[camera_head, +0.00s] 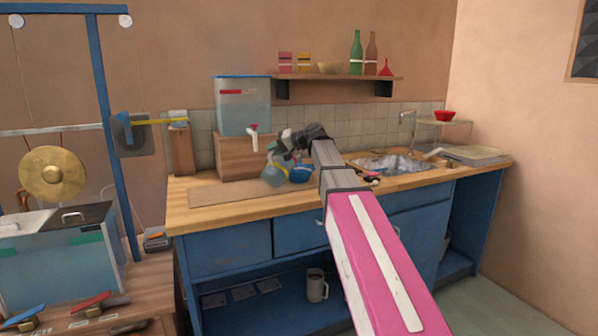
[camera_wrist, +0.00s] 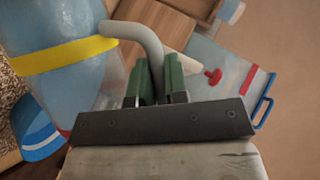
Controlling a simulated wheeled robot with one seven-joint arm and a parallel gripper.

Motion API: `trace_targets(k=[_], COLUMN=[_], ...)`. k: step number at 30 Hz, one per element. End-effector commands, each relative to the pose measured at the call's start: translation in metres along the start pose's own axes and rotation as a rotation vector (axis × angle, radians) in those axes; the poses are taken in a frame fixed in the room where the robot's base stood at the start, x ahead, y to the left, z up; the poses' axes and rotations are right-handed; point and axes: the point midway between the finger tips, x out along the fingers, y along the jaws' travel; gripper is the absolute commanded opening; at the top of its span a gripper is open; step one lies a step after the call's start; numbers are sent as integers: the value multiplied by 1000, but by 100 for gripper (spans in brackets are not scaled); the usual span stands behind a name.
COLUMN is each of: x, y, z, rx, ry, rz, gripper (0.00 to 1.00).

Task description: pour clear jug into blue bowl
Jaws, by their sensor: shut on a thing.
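My gripper (camera_wrist: 158,78) has green fingers shut on the grey handle (camera_wrist: 140,38) of the clear jug (camera_wrist: 50,90). The jug is translucent bluish with a yellow band. In the head view, the jug (camera_head: 273,176) is over the counter, left of the blue bowl (camera_head: 301,173); I cannot tell exactly how far it is tilted. The bowl is blue with a white stripe and sits close to the jug. In the wrist view, the blue bowl (camera_wrist: 38,137) shows in part at the lower left, partly hidden by the jug. My arm hides some of the counter beside it.
A clear tank with a tap (camera_head: 243,108) stands on a wooden block (camera_head: 238,158) behind the jug. A sink (camera_head: 392,163) is to the right. A shelf (camera_head: 340,77) with bottles hangs above. The counter's front left holds a mat (camera_head: 225,194).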

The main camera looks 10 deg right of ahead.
Motion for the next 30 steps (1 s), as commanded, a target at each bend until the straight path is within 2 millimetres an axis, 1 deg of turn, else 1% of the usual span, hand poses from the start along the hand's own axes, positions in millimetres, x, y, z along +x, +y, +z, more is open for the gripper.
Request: trace_targets(k=[30], x=[-3], y=[-3], z=[-6], rx=[36], ry=[-7], rz=[-16], gripper=[0])
